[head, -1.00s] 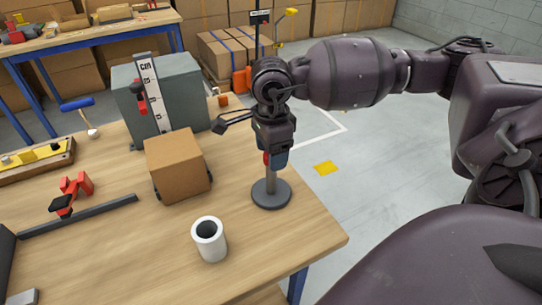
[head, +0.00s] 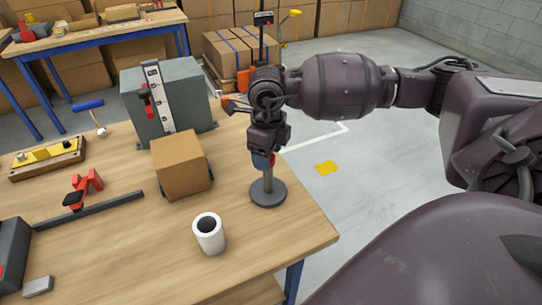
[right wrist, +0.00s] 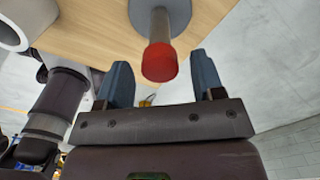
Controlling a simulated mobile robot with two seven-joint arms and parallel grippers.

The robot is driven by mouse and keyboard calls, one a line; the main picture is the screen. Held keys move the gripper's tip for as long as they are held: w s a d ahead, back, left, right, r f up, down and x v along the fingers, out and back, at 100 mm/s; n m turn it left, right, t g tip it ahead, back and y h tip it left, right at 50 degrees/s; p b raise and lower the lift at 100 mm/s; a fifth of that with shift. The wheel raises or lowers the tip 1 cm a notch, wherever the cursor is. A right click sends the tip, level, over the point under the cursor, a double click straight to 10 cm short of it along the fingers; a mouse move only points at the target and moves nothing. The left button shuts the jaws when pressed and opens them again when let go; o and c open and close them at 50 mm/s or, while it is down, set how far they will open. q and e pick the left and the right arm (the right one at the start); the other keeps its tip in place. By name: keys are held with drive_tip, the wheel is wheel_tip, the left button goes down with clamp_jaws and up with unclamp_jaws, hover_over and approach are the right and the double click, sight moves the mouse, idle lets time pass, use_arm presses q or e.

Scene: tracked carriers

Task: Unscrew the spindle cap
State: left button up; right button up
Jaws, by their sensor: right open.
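The spindle (head: 268,183) is a grey post on a round dark base near the table's right edge, standing upright. Its red cap (right wrist: 159,62) is at the post's top in the right wrist view; in the head view the gripper mostly hides it. My right gripper (head: 264,162) points down over the spindle. In the right wrist view its two blue-grey fingers are open, one on each side of the cap, with a visible gap on both sides. Whether the fingertips reach down past the cap is hard to tell. My left gripper is not in view.
A white cup (head: 208,236) stands in front of the spindle. A cardboard box (head: 182,167) and a grey block with a scale (head: 165,95) stand to its left. A red clamp on a dark bar (head: 85,190) lies further left.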

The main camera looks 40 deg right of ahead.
drive_tip(key=shift+m, duration=0.4)
drive_tip(key=m+p, duration=0.4)
drive_tip(key=m, duration=0.4)
drive_tip(key=shift+r, duration=0.2)
drive_tip(key=shift+f+m+p, duration=0.1)
drive_tip(key=shift+m+p, duration=0.45)
drive_tip(key=shift+m, duration=0.15)
drive_tip(key=shift+f, duration=0.25)
drive_tip(key=shift+r+m+p, duration=0.3)
drive_tip(key=shift+m+p, duration=0.2)
drive_tip(key=shift+m, duration=0.2)
drive_tip(key=shift+r+m+p, duration=0.1)
drive_tip(key=shift+m+p, duration=0.3)
drive_tip(key=shift+m, duration=0.1)
drive_tip(key=m+p, duration=0.3)
drive_tip(key=m, duration=0.2)
drive_tip(key=shift+m+p, duration=0.75)
drive_tip(key=shift+m, duration=0.35)
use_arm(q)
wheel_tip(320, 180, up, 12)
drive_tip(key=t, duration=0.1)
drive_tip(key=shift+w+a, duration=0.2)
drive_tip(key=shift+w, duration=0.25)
use_arm(e)
drive_tip(key=shift+f, duration=0.35)
